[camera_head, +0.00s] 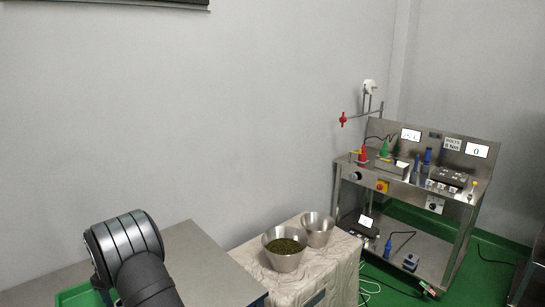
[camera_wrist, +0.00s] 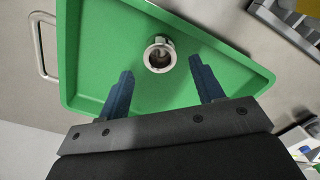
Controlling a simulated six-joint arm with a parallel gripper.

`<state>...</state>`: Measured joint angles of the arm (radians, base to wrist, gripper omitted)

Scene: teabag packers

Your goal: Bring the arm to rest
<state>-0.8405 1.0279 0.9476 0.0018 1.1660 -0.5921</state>
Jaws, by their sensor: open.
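My gripper (camera_wrist: 160,88) is open, with its two blue fingers spread wide apart in the wrist view. It is over a green tray (camera_wrist: 85,50). A small round metal cup (camera_wrist: 159,54) stands in the tray, in the picture beyond and between the fingertips. The fingers appear apart from the cup, and nothing is between them. In the head view a dark part of my arm shows at the lower left, and my gripper is not visible there. A corner of a green tray (camera_head: 78,296) shows beside the arm.
A metal bowl of green leaves (camera_head: 285,247) and another metal bowl (camera_head: 317,230) stand on a cloth-covered table (camera_head: 331,262). A steel machine bench (camera_head: 400,182) is at the right. The grey table (camera_head: 205,262) has a bare stretch right of my arm. A metal handle (camera_wrist: 40,48) is beside the tray.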

